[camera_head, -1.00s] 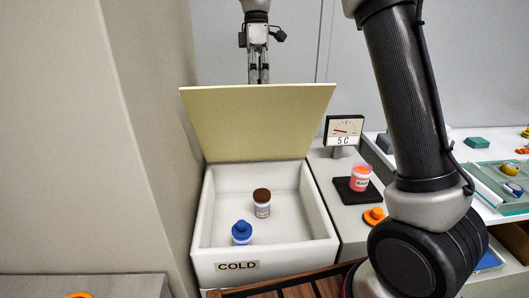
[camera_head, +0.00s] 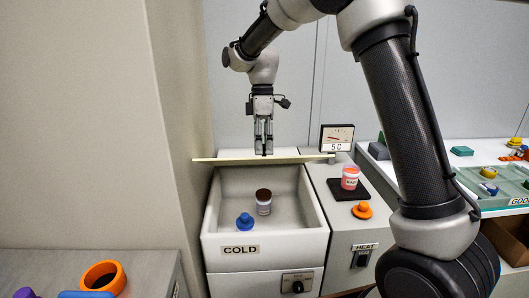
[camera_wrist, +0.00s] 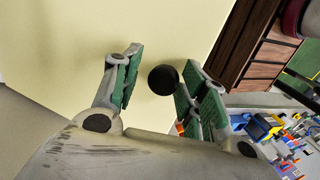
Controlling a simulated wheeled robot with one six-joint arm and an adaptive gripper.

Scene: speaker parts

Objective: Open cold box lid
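The cold box (camera_head: 213,222), a white bin labelled COLD, stands uncovered, its inside in view. Its pale yellow lid (camera_head: 215,160) shows nearly edge-on as a thin strip behind the opening. In the wrist view the lid (camera_wrist: 60,60) fills the background, with a round black knob (camera_wrist: 163,80). My gripper (camera_head: 264,150) is at the lid, beyond the box. In the wrist view my gripper (camera_wrist: 160,60) has its green-padded fingers apart, with the knob between them, nearer the right finger. A gap shows on the left; contact on the right is unclear.
A brown-capped jar (camera_head: 264,205) and a blue-topped bottle (camera_head: 245,222) stand in the box. Right of it are a gauge (camera_head: 337,138), a red-and-white jar (camera_head: 350,180) on a black pad, and an orange piece (camera_head: 362,210). A wall rises close on the left.

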